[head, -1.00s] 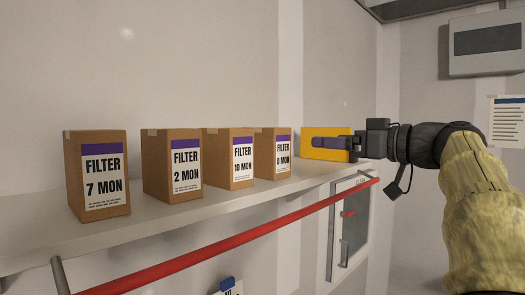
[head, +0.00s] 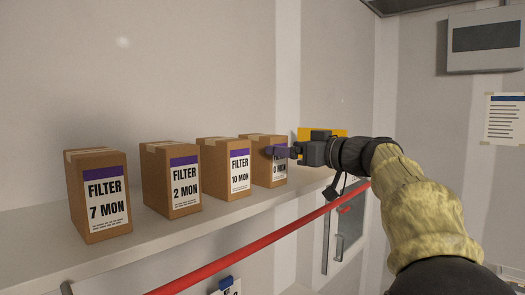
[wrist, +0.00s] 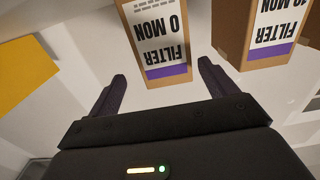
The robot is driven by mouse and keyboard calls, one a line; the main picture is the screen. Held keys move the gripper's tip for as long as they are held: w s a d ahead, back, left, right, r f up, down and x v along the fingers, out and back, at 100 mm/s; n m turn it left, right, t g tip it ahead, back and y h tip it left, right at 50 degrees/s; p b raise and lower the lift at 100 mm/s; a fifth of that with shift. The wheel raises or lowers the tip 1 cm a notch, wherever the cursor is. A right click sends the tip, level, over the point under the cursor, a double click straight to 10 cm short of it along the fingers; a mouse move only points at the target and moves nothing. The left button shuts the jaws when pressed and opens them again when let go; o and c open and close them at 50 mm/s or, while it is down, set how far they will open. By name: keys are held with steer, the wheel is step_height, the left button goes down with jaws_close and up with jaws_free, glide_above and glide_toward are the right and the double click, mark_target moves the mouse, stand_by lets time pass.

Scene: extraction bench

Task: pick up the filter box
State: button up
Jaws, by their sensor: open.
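Several brown cardboard filter boxes stand upright in a row on the shelf in the head view. From left they read 7 MON (head: 98,194), 2 MON (head: 171,180), 10 MON (head: 224,168) and 0 MON (head: 258,160). My gripper (head: 272,152) is in front of the 0 MON box and covers part of its label. In the wrist view my gripper (wrist: 162,85) is open and empty. The 0 MON box (wrist: 160,40) appears upside down there, just beyond and between the two fingers. The 10 MON box (wrist: 262,32) is right of it.
The white shelf (head: 100,255) has a red rail (head: 250,240) along its front. A yellow object (head: 304,133) is behind my gripper; it also shows in the wrist view (wrist: 22,65). A grey wall unit (head: 486,40) and a posted sheet (head: 504,118) are at right.

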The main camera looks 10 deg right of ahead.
mark_target(263, 159)
steer(key=shift+w+a, duration=0.2)
steer(key=shift+w, duration=0.1)
steer(key=shift+w, duration=0.15)
steer(key=shift+w+a, duration=0.1)
steer(key=shift+w+a+r+p, duration=0.15)
steer(key=shift+a+r+p, duration=0.1)
steer(key=shift+p, duration=0.4)
steer(key=w+a+p, duration=0.2)
steer(key=shift+a, duration=0.3)
steer(key=shift+w+a+f+p, duration=0.15)
steer(key=shift+w+a+p, duration=0.1)
steer(key=shift+w+p, duration=0.25)
steer(key=shift+s+d, duration=0.1)
steer(key=c, duration=1.2)
